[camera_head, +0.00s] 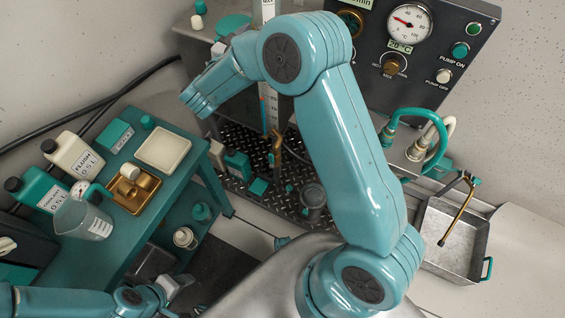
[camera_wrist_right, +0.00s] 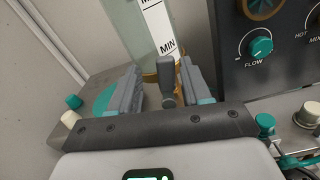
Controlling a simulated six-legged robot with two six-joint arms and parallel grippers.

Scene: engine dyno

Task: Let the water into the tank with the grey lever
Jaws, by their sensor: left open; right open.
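The grey lever (camera_wrist_right: 166,72) stands upright in the right wrist view, in front of the clear tank (camera_wrist_right: 128,28) with its white MIN label. My right gripper (camera_wrist_right: 164,82) is open, with one finger on each side of the lever. I see gaps and cannot tell whether either finger touches it. In the head view my right arm hides the lever, the right gripper and most of the tank; a scale strip (camera_head: 268,105) shows below the arm. My left gripper (camera_head: 183,288) is open and empty at the bottom left of the head view. The water level is unclear.
A dark panel (camera_head: 452,40) with a gauge, knobs and pump buttons stands right of the tank. A teal cart (camera_head: 120,262) with bottles, a jug and trays is at left. A metal basin (camera_head: 455,245) is at right. A green FLOW knob (camera_wrist_right: 260,47) is near the right finger.

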